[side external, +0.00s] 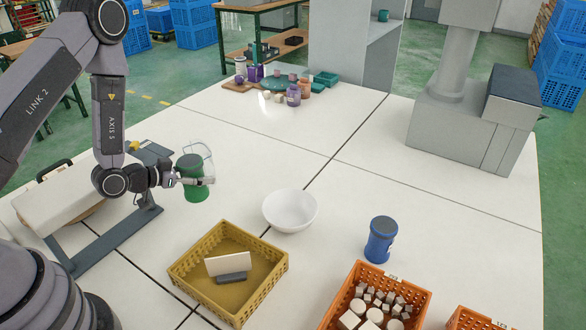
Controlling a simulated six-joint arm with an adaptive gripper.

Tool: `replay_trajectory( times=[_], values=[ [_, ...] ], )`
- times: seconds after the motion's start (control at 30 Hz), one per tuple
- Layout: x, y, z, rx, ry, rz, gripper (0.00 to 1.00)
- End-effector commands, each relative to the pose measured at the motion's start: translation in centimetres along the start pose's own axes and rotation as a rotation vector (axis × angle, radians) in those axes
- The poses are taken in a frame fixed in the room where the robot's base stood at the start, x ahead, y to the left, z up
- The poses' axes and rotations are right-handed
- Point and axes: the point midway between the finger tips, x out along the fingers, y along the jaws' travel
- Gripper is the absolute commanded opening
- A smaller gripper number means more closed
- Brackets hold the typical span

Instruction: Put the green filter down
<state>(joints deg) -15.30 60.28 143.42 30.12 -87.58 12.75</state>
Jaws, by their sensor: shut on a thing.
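The green filter (188,164) is an upright green cylinder at the left of the table. My gripper (199,181) reaches it from the left and is shut on it around its middle. The fingers cover a band of its side, and green shows above and below them. I cannot tell whether its base touches the white table (270,135) or hangs just above it. A clear, thin-framed object (200,150) shows right behind the filter.
A white bowl (290,211) stands right of the filter. A yellow crate (182,270) is in front, and an orange crate (424,305) of pale blocks is at front right. A blue canister (381,240) stands alone. A grey stand (110,238) lies left. The table's middle is clear.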

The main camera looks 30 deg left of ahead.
Motion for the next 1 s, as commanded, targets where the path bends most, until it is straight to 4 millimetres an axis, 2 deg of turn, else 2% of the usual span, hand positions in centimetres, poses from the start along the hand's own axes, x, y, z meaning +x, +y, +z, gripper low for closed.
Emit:
replay_trajectory(
  times=[0.2,0.3,0.4,0.57,0.77,0.9,1.0],
  values=[
    [4.4,-1.9,-4.5,-0.002,0.004,-0.057,0.18],
    [6.1,-2.5,-6.3,-0.024,0.005,-0.084,0.18],
    [7.5,-3.0,-7.2,-0.039,0.007,-0.100,0.18],
    [10.9,-4.0,-7.2,-0.044,0.006,-0.103,0.18],
    [16.4,-5.7,-6.9,-0.045,0.006,-0.104,0.18],
    [19.6,-6.5,-5.1,-0.045,0.004,-0.103,0.18],
    [21.2,-6.8,-4.2,-0.046,0.005,-0.103,0.18]
  ],
)
